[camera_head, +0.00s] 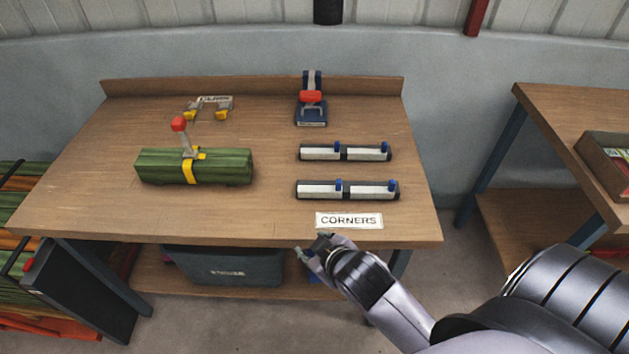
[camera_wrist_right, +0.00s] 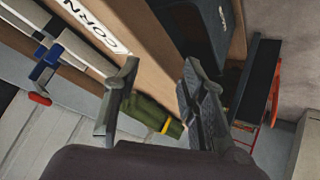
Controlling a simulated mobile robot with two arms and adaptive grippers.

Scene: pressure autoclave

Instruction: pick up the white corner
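Long white pieces lie in two dark rails behind the "CORNERS" label (camera_head: 349,220) on the wooden table. The front white piece (camera_head: 318,189) and the back white piece (camera_head: 320,153) are each crossed by blue clips. Which of them is the white corner I cannot tell for sure. A white strip (camera_wrist_right: 75,42) with a blue clip also shows at the upper left of the right wrist view. My right gripper (camera_head: 311,254) is at the table's front edge, below and left of the label. In the wrist view its fingers (camera_wrist_right: 158,75) are apart with nothing held. My left gripper is out of view.
A green bundle (camera_head: 220,168) with a yellow strap and red-knobbed lever lies on the left. A blue tool with a red part (camera_head: 311,98) stands at the back. A dark bin (camera_head: 224,266) sits below. The tabletop's middle is clear.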

